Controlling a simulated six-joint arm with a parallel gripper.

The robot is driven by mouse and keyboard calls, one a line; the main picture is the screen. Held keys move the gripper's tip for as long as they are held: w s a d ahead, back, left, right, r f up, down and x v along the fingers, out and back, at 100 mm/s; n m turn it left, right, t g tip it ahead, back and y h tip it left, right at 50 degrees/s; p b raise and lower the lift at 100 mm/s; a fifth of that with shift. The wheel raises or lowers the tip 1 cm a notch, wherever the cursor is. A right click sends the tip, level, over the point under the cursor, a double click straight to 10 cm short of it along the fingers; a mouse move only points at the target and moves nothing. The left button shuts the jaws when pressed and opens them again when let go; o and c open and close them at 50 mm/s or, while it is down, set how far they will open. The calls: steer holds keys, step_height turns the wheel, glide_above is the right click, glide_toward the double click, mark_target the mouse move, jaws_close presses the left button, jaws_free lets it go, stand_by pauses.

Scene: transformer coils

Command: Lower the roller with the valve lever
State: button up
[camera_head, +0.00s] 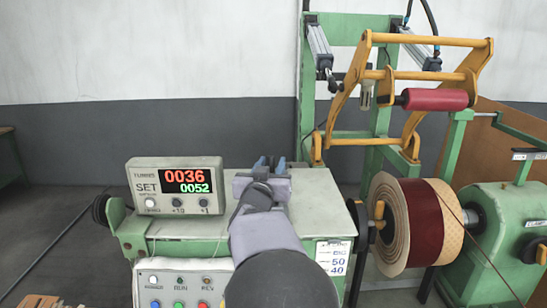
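The red roller (435,99) is up on the yellow swing frame (425,41), clear above the wound coil (397,225). My gripper (270,164) is over the back of the green machine cabinet, seen from behind. Its two blue fingertips stand apart with a small gap, and I see nothing held between them. It is well to the left of the roller and coil. I cannot surely pick out the valve lever; my gripper and wrist hide part of the cabinet top. A small pale metal fitting (366,95) hangs at the frame's middle, but I cannot tell what it is.
A counter box (176,186) showing red 0036 and green 0052 stands left of my gripper. A button panel (180,285) is on the cabinet front. A green post (308,85) with pneumatic cylinders rises behind. A green winding head (507,215) stands at the right.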

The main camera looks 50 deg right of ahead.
steer(key=shift+p+x, duration=0.5)
steer(key=shift+x, duration=1.15)
jaws_close()
